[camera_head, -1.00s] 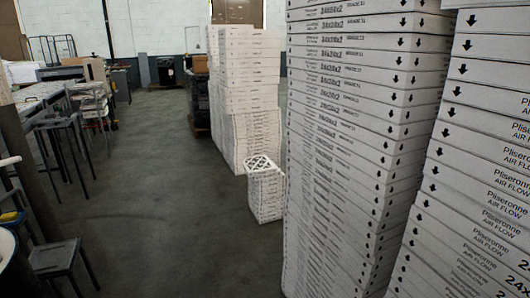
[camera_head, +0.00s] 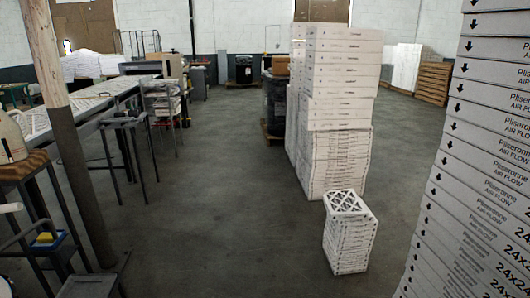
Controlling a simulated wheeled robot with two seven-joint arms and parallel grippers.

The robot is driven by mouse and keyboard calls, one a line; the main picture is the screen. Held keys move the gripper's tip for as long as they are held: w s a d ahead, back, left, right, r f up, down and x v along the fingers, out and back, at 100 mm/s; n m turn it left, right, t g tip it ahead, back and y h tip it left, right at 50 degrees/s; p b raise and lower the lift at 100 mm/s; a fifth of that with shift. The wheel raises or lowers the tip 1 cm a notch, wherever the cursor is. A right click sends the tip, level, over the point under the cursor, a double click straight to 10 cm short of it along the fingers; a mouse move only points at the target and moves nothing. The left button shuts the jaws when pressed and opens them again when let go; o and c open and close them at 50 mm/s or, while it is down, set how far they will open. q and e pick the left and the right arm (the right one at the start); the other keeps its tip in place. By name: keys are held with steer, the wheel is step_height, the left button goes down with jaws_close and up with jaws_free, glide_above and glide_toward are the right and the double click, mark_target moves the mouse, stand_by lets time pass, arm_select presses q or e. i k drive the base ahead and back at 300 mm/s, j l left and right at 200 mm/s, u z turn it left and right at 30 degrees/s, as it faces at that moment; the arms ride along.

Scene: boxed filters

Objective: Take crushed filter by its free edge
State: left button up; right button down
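No crushed filter can be picked out in the head view. A short stack of white filters (camera_head: 348,240) stands on the floor right of centre, with a lattice face showing on its top filter (camera_head: 346,203). Tall stacks of boxed filters stand behind it (camera_head: 340,110) and close on the right (camera_head: 480,170). From here no single filter shows a crushed edge. Neither of my grippers is in view.
A long workbench (camera_head: 100,101) with stools (camera_head: 128,150) runs along the left. A wooden-topped post (camera_head: 62,130) stands at the left. Pallets (camera_head: 433,83) are at the back right. The grey floor (camera_head: 215,220) in the middle is clear.

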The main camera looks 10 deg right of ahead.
mark_target(343, 204)
steer(key=i, duration=1.65)
steer(key=i+z, duration=0.25)
steer(key=i, duration=0.3)
steer(key=i+z, duration=0.3)
steer(key=i, duration=0.25)
steer(key=i+j+z, duration=0.25)
steer(key=i, duration=0.3)
steer(key=l, duration=0.1)
